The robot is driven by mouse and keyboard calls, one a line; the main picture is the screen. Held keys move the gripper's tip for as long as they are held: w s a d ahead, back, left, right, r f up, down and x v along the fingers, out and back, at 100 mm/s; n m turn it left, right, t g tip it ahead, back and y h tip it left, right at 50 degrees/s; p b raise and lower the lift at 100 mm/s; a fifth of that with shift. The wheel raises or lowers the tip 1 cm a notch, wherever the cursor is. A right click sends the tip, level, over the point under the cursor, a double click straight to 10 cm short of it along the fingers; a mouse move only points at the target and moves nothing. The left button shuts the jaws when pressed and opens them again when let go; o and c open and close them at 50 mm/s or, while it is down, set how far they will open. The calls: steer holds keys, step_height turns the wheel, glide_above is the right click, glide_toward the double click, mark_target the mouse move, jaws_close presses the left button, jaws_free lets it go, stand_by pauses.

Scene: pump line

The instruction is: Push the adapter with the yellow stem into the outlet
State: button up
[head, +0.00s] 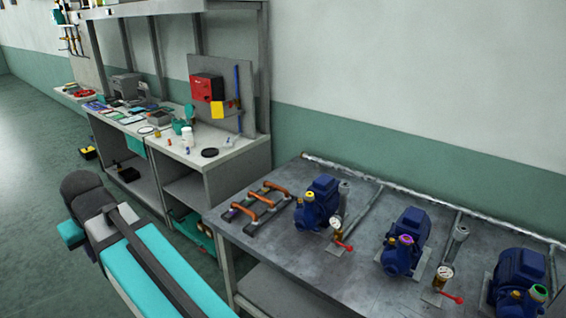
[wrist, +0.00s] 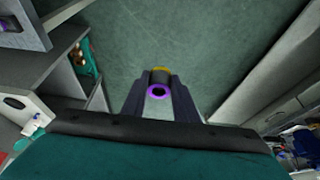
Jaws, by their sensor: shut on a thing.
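In the wrist view, my gripper (wrist: 160,88) is shut on a short dark adapter (wrist: 161,78). A purple ring with a dark hole faces the camera, and a yellow part shows at its far end. The floor is behind it. In the head view, three blue pumps stand on the grey table. The left pump (head: 317,205) has a yellow ring, the middle pump (head: 405,243) has a purple-ringed outlet (head: 406,239) on top, and the right pump (head: 518,285) has a green ring. My gripper and the adapter are not visible in the head view.
The grey table (head: 300,259) also holds a rack with orange handles (head: 260,207) and gauges with red levers (head: 444,281). A cluttered workbench (head: 232,155) with a red box (head: 207,88) stands behind, at left. Open floor (head: 35,150) lies further left.

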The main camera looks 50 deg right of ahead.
steer(key=shift+w+d, duration=0.1)
steer(key=shift+d, duration=0.05)
steer(key=shift+d+r, duration=0.1)
steer(key=shift+d, duration=0.45)
steer(key=s+d+r+n+p, duration=0.1)
steer(key=s+d+r+p, duration=0.1)
steer(key=d, duration=1.4)
steer(key=s+d+r+p, duration=0.1)
steer(key=s+d, duration=0.2)
steer(key=d, duration=1.3)
steer(key=s+d+r+n+p, duration=0.1)
steer(key=s+d+r, duration=0.1)
steer(key=s+d, duration=0.8)
steer(key=s+d+r+y+p, duration=0.1)
steer(key=s+d+r, duration=0.1)
steer(key=s+d, duration=0.8)
steer(key=d, duration=0.6)
steer(key=shift+s+n+p, duration=0.25)
steer(key=shift+n+p, duration=0.15)
